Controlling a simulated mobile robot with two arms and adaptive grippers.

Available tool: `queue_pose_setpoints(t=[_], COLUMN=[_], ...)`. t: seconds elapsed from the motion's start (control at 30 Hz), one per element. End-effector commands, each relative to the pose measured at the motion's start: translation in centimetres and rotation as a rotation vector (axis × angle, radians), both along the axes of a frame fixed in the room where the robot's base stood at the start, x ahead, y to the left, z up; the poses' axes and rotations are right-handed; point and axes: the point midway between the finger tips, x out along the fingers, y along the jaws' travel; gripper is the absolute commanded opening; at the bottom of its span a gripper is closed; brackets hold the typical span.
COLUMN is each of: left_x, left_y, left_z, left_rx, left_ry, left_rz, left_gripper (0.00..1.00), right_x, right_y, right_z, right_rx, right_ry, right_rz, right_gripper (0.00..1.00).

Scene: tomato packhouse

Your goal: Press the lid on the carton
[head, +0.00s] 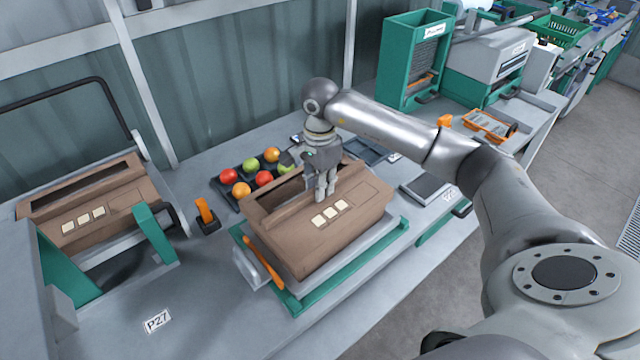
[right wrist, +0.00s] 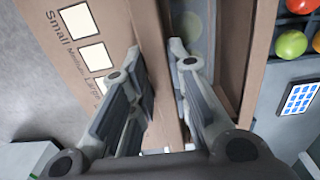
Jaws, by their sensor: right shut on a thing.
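The brown carton (head: 330,240) sits in a green-edged holder (head: 345,270) on the bench. Its lid (head: 365,197) has three pale squares, and a long dark opening shows along its back left side. My right gripper (head: 325,192) points down at the lid's edge beside this opening. In the right wrist view my gripper (right wrist: 164,58) has one finger on each side of a brown board edge and is shut on it. The lid's printed squares (right wrist: 85,40) lie left of the fingers. The far side of the carton is partly hidden by the gripper. My left gripper is not in view.
A dark tray (head: 222,191) of red, green and orange tomatoes stands behind the carton. A second carton (head: 110,215) sits in a green stand at left. An orange lever (head: 204,211) stands between them. A flat scale (head: 425,187) lies at right. The front bench is mostly clear.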

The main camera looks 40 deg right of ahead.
Motion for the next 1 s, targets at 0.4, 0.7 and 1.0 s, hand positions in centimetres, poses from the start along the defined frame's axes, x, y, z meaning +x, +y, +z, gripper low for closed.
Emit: queue_pose_setpoints(t=[0.4, 0.7, 1.0], left_x=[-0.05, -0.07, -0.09], left_y=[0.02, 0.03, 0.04], left_z=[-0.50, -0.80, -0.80], left_rx=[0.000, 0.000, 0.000], left_ry=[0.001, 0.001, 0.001], left_rz=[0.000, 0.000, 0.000], left_gripper=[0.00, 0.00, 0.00], right_x=[-0.02, -0.01, -0.01], right_y=[0.01, 0.00, 0.00], right_z=[-0.61, -0.95, -0.97], right_rx=[0.000, 0.000, 0.000], right_ry=[0.001, 0.001, 0.001], right_rz=[0.000, 0.000, 0.000], right_gripper=[0.00, 0.00, 0.42])
